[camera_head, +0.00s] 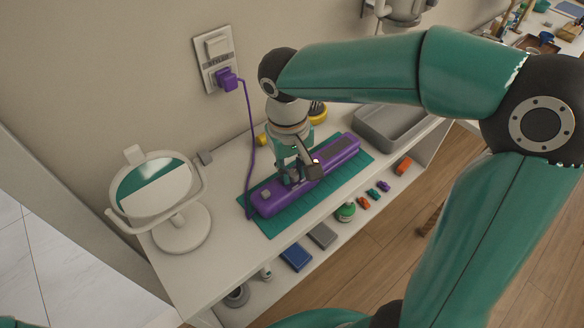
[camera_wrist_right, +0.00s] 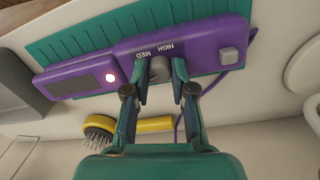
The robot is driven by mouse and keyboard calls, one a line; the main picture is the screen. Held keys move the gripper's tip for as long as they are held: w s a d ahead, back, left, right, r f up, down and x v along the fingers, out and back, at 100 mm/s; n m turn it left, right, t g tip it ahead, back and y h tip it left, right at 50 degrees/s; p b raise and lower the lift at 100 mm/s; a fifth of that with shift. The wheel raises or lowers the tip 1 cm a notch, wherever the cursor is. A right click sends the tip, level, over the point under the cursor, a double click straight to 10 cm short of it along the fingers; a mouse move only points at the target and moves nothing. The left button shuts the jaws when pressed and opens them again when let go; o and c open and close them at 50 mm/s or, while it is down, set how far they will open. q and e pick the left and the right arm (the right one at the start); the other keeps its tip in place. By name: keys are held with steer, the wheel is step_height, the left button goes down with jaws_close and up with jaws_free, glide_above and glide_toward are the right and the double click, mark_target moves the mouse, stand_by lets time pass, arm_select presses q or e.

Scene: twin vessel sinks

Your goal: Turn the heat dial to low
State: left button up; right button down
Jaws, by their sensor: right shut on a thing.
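The purple heating unit (camera_head: 270,199) lies on a green ribbed mat (camera_head: 254,222) on the white counter. It also shows in the right wrist view (camera_wrist_right: 207,42). Its grey heat dial (camera_wrist_right: 160,68) sits between the fingertips of my right gripper (camera_wrist_right: 158,76). The labels HIGH and MED show beside the dial; any LOW label and the dial's pointer are hidden or cannot be made out. My right gripper (camera_head: 294,178) points down at the unit and is shut on the dial. My left gripper is not in view.
A round mirror (camera_head: 180,232) stands left of the mat. A grey basin (camera_head: 395,128) is at the right. A purple plug (camera_head: 226,79) sits in the wall outlet, its cord running to the unit. A yellow-handled brush (camera_wrist_right: 100,130) lies behind. Several small items are on the lower shelf.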

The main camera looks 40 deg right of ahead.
steer(key=c, duration=1)
jaws_free()
steer(key=shift+o, duration=0.2)
step_height(320, 180, up, 12)
steer(key=shift+a, duration=0.35)
steer(key=shift+w+f, duration=0.1)
